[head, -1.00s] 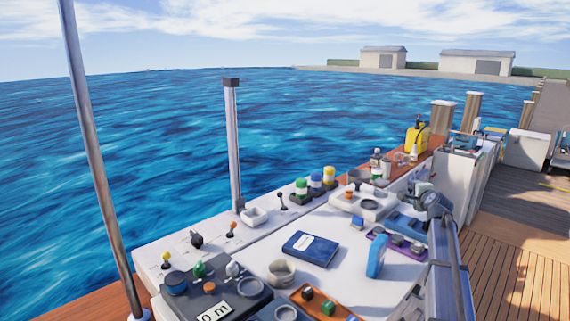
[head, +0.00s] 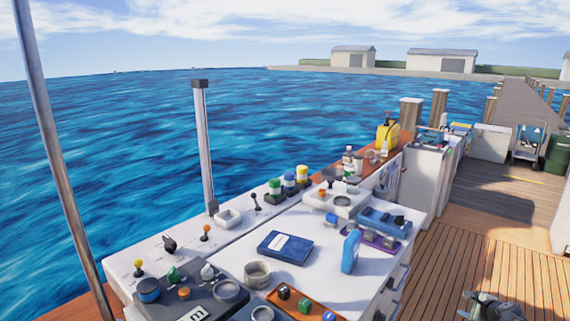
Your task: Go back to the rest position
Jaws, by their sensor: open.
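A grey mechanical part of my arm (head: 492,306) shows at the bottom right edge of the head view, over the wooden deck. It is cut off by the frame's lower edge. No gripper fingers can be made out, so my gripper is not in view. The white worktop (head: 340,285) is left of the arm part, with a clear gap between them in the picture.
A dark blue book (head: 286,246), an upright light blue item (head: 350,251), a grey ring-shaped cup (head: 257,273) and an orange tray (head: 305,305) are on the worktop. A metal post (head: 204,150) stands at its far edge. Planked deck (head: 480,255) is open at right.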

